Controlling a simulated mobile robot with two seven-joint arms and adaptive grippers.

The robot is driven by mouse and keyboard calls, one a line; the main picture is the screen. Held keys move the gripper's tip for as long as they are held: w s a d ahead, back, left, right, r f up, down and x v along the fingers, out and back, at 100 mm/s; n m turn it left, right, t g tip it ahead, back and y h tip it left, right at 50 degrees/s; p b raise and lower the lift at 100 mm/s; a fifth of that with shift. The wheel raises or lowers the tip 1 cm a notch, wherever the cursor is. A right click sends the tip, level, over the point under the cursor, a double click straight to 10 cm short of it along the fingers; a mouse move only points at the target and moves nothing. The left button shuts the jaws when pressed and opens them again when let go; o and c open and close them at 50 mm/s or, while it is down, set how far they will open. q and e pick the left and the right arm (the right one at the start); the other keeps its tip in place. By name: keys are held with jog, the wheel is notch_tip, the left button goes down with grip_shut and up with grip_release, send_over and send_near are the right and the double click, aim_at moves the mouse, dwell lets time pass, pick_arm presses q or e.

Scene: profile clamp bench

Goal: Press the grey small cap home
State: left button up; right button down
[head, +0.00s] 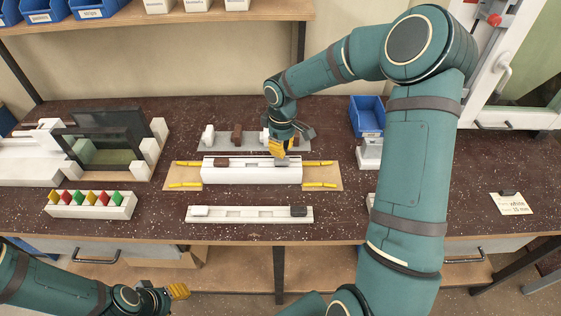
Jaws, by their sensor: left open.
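A white profile (251,174) lies across the middle of the bench on a tan base with yellow clamp bars. A small grey piece (283,163), which looks like the grey small cap, is at the right part of its top. A brown piece (222,162) is on its left part. My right gripper (278,150) points down just over the grey piece; I cannot tell whether they touch or whether its fingers are shut. My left gripper (179,291) is open and empty at the bottom left, in front of the bench edge, away from the profile.
Behind the profile is a grey rack (222,145) with several pieces. In front is a white rail (245,215) with a white cap (199,211) and a dark cap (298,210). A block (90,208) with coloured pieces stands left. A blue bin (367,116) is back right.

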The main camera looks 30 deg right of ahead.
jog(key=shift+f, duration=0.1)
dwell(0.3)
jog(key=shift+f+b, duration=0.45)
jog(key=shift+f, duration=0.1)
jog(key=shift+f+b, duration=0.9)
jog(key=shift+f, duration=0.4)
dwell(1.1)
jog(key=shift+r, duration=0.15)
jog(key=shift+r+p, duration=2.65)
jog(key=shift+r, duration=0.8)
